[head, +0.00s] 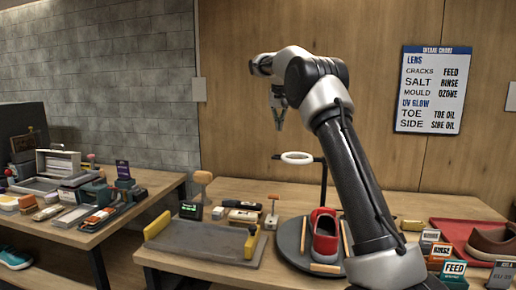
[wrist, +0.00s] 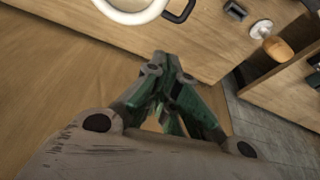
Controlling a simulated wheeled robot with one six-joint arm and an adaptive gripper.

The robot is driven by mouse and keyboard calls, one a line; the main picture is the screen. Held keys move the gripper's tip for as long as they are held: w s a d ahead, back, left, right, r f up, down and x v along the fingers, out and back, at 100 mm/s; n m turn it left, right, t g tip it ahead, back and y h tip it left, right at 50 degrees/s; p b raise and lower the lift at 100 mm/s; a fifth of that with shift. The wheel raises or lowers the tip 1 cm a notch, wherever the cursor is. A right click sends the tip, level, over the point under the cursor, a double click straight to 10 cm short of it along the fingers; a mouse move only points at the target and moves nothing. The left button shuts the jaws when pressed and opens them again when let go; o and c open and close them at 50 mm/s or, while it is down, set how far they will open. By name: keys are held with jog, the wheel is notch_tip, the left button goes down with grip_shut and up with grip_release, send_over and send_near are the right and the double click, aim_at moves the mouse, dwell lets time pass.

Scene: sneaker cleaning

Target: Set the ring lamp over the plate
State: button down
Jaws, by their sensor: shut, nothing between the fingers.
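The ring lamp (head: 297,157) is a white ring on a dark arm, carried by a thin black post (head: 324,185) behind the plate. In the head view the ring hangs above the left part of the plate; its exact depth is unclear. The plate (head: 287,234) is a dark round disc bearing a red sneaker (head: 325,238) between wooden strips. My gripper (head: 278,118) is shut and empty, raised above and left of the ring, apart from it. In the wrist view my gripper (wrist: 163,62) shows with part of the white ring (wrist: 127,17) at the top edge.
A grey tray (head: 205,246) with yellow end blocks lies left of the plate. Small tools and a green-lit box (head: 190,210) stand behind it. A red mat (head: 450,232) with a brown shoe and labelled boxes are right. The air around my gripper is clear.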

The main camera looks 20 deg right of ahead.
jog(key=shift+w+a+f, duration=0.25)
jog(key=shift+w+f, duration=0.05)
jog(key=shift+w, duration=0.45)
jog(key=shift+w+a+f, duration=0.2)
jog(key=shift+w+f, duration=0.1)
jog(key=shift+w, duration=0.4)
jog(key=shift+f, duration=0.1)
notch_tip(320, 180, down, 9)
jog(key=shift+s+f, duration=0.2)
jog(key=shift+s, duration=0.15)
jog(key=shift+a, duration=0.2)
